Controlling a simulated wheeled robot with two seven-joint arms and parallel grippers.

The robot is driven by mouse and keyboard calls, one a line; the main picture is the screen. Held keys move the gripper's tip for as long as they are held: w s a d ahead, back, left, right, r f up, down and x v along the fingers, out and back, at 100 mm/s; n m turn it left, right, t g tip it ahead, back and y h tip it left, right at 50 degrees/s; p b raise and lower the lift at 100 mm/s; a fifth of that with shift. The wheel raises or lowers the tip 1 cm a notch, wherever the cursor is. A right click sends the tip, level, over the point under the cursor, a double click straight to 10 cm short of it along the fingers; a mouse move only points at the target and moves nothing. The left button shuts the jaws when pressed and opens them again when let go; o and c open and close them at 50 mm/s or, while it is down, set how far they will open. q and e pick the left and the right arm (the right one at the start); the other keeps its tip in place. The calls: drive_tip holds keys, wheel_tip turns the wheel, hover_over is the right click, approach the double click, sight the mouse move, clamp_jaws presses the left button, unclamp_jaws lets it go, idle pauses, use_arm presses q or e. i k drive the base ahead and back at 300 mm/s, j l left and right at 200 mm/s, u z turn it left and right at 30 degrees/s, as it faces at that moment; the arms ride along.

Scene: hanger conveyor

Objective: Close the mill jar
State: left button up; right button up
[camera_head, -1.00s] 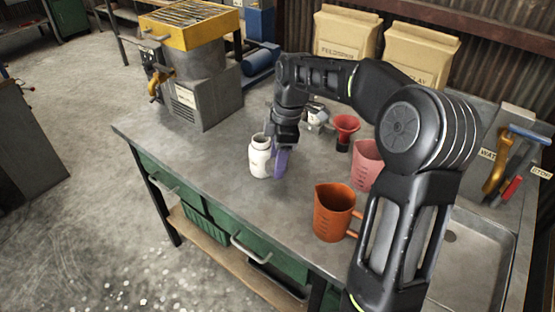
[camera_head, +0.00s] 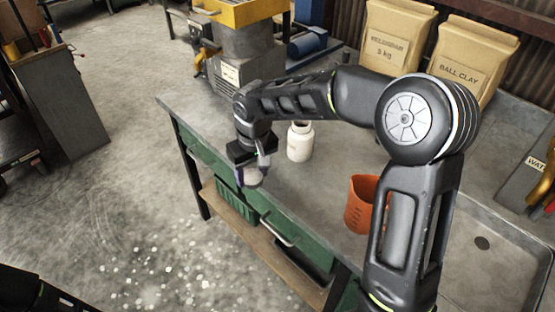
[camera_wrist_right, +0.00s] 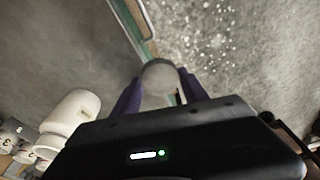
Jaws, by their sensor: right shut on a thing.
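The white mill jar (camera_head: 299,144) stands upright on the bench, and its neck looks uncovered. It also shows in the right wrist view (camera_wrist_right: 72,115), at the left. My right gripper (camera_head: 253,174) is over the bench's front edge, left of the jar and apart from it. It is shut on a pale round lid (camera_wrist_right: 160,77), which sits between its purple fingers in the wrist view. In the head view the lid (camera_head: 250,178) shows small below the gripper. My left gripper is not in view.
An orange jug (camera_head: 358,205) stands on the bench right of the jar, partly behind my right arm. A yellow-topped machine (camera_head: 238,45) stands at the back left. Paper sacks (camera_head: 393,38) stand at the back. A sink (camera_head: 490,275) is at the right.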

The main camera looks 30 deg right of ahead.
sight(301, 134)
drive_tip(key=k+z, duration=0.15)
drive_tip(key=k, duration=0.5)
drive_tip(key=z, duration=1.6)
drive_tip(key=i+j, duration=0.15)
drive_tip(key=j, duration=0.2)
drive_tip(key=i+j, duration=0.15)
drive_tip(key=j, duration=0.15)
drive_tip(key=i+j, duration=0.15)
drive_tip(key=j, duration=0.2)
drive_tip(key=i+j, duration=0.15)
drive_tip(key=j, duration=0.2)
drive_tip(key=i+j+z, duration=0.1)
drive_tip(key=j, duration=0.2)
drive_tip(key=i+j, duration=0.15)
drive_tip(key=j, duration=0.5)
drive_tip(key=l, duration=0.3)
